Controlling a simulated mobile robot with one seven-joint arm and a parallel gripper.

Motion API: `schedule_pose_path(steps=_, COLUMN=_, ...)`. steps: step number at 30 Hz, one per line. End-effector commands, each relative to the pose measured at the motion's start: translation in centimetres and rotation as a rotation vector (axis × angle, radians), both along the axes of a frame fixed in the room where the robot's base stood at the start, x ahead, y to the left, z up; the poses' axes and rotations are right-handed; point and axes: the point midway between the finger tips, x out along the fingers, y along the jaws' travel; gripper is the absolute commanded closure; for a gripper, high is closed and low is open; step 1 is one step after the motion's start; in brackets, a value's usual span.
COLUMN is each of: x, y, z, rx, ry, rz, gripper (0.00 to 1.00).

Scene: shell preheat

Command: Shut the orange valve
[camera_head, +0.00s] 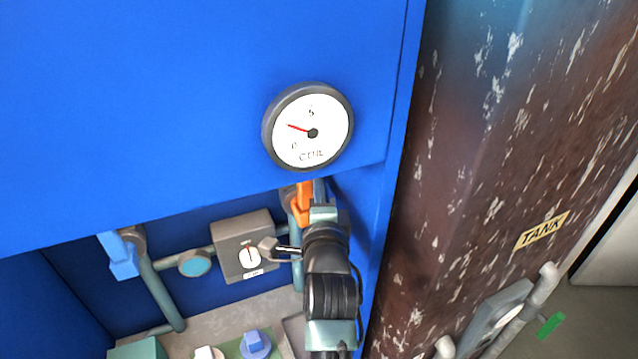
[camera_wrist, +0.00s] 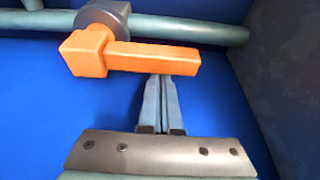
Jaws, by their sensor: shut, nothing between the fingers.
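The orange valve (camera_wrist: 135,55) has a square block and a long straight lever on a grey round hub, mounted on a teal pipe (camera_wrist: 215,33). In the wrist view the lever lies across the picture, nearly in line with the pipe. My gripper (camera_wrist: 163,80) is shut and empty, its fingertips at the lower edge of the lever; I cannot tell whether they touch it. In the head view the orange valve (camera_head: 303,203) shows under the blue panel's edge, partly hidden by my wrist, and the fingertips are hidden there.
A round COIL gauge (camera_head: 308,127) sits above on the blue panel (camera_head: 190,90). Left of my arm are a grey box with a dial (camera_head: 243,246) and a blue valve (camera_head: 121,255). A rusty TANK (camera_head: 480,150) stands close on the right.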

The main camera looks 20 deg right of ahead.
Motion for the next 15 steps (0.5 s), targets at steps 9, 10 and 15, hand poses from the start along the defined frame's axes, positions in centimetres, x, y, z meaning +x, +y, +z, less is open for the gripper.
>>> schedule_pose_path(steps=9, x=-0.01, y=0.39, z=-0.03, rx=-0.048, ry=-0.002, rz=0.0, gripper=1.0)
schedule_pose_path(steps=10, x=-0.02, y=0.41, z=0.02, rx=-0.052, ry=-0.003, rz=0.0, gripper=1.0)
schedule_pose_path(steps=15, x=-0.01, y=0.65, z=0.04, rx=-0.077, ry=-0.002, rz=0.001, gripper=1.0)
